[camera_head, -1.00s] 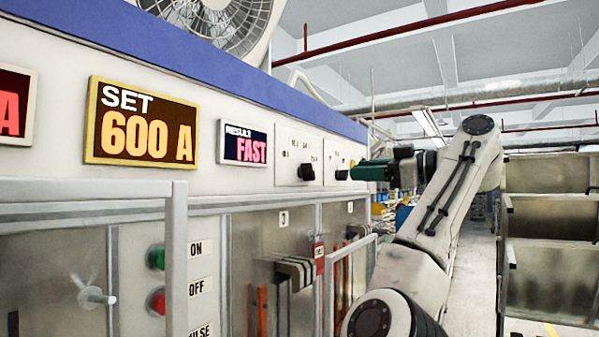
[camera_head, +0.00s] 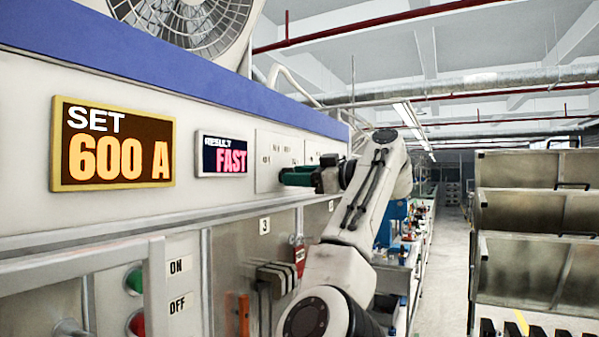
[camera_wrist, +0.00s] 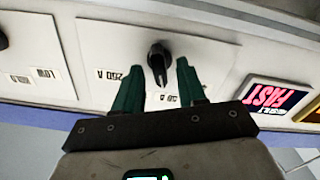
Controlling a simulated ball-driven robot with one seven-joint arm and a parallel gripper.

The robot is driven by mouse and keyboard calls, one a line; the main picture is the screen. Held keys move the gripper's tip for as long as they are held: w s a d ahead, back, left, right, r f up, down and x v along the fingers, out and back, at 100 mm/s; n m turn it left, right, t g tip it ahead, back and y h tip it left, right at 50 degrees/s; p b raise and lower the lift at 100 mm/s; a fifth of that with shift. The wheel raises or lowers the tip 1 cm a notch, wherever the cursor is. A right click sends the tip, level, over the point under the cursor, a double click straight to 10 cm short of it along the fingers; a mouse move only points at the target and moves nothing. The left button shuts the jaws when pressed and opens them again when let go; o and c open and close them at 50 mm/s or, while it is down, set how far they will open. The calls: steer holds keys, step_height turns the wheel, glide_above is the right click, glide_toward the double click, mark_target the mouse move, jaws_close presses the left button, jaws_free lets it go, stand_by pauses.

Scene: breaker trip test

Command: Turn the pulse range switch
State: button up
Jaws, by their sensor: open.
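My gripper (camera_wrist: 158,72) is open, with one green finger on each side of the knob. I cannot tell whether either finger touches it. In the head view my gripper (camera_head: 284,177) is at the panel and hides the knob. The plate (camera_head: 273,150) shows partly above it. The switch's name is not readable.
A second black knob (camera_wrist: 3,40) is at the wrist view's left edge. The "FAST" display (camera_head: 223,155) and "SET 600 A" display (camera_head: 112,143) are left of my gripper. A grey rail (camera_head: 80,257) runs below them. Metal shelving (camera_head: 535,215) stands right, beyond an open aisle (camera_head: 447,255).

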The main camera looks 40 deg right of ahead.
steer(key=shift+c, duration=0.2)
jaws_close()
steer(key=shift+f+m+b, duration=0.15)
steer(key=shift+m+b, duration=0.15)
steer(key=shift+d+m+b, duration=0.15)
steer(key=shift+m, duration=3.7)
steer(key=shift+d+m+b, duration=0.1)
steer(key=shift+m+b, duration=0.05)
steer(key=shift+m, duration=3.7)
